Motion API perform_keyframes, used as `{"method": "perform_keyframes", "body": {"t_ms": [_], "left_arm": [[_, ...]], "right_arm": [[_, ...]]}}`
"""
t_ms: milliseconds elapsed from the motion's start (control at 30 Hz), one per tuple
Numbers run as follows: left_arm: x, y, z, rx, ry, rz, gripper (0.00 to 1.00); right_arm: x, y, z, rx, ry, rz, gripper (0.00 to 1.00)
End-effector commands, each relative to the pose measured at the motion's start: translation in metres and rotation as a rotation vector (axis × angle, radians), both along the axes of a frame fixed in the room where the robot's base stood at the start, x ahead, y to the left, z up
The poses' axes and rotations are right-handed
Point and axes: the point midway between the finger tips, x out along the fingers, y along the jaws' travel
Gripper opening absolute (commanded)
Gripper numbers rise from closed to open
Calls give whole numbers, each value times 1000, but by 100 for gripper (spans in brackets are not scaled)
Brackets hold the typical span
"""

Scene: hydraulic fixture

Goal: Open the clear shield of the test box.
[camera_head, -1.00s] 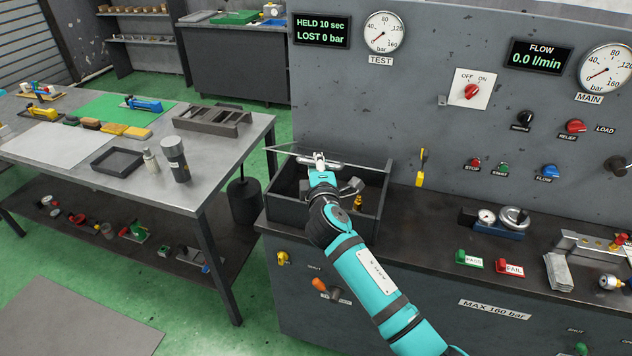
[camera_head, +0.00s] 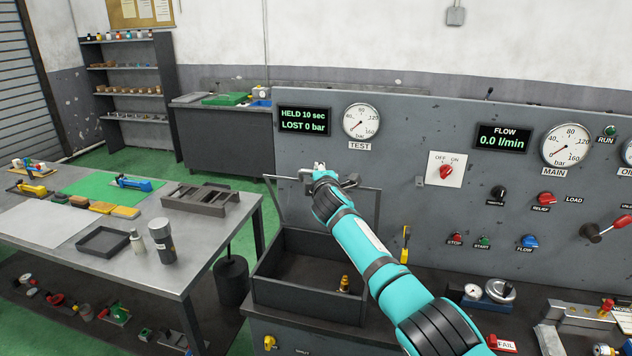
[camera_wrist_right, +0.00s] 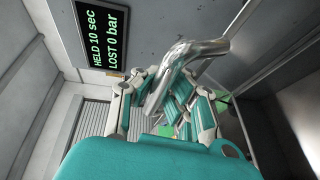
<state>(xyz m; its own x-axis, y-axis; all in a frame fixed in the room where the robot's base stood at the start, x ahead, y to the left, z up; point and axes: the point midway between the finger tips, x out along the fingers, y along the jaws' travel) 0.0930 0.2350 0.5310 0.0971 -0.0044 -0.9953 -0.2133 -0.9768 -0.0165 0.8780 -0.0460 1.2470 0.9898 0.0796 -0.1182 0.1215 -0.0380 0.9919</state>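The test box (camera_head: 305,308) is a dark open-topped box on the bench, and its inside shows with a small brass fitting (camera_head: 344,284) in it. Its clear shield (camera_head: 290,205) stands raised steeply at the back of the box, a see-through panel with a thin dark frame. My right gripper (camera_head: 320,170) is at the metal handle (camera_head: 350,181) on the shield's upper edge. In the right wrist view the shiny handle (camera_wrist_right: 185,70) crosses in front of the fingers, so their grip on it is unclear. My left gripper is out of view.
The control panel (camera_head: 400,150) with gauges and knobs rises close behind the shield. A yellow-handled tool (camera_head: 405,245) is right of the box. A work table (camera_head: 205,235) with trays and bottles stands to the left.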

Motion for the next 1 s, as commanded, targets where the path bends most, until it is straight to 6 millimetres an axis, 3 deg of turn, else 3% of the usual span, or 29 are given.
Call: {"method": "perform_keyframes", "body": {"t_ms": [33,133,1000], "left_arm": [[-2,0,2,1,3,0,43],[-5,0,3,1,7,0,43],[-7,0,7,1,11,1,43]], "right_arm": [[3,1,11,8,-1,5,0],[7,1,14,15,20,6,0],[20,-3,20,36,81,8,0]]}}
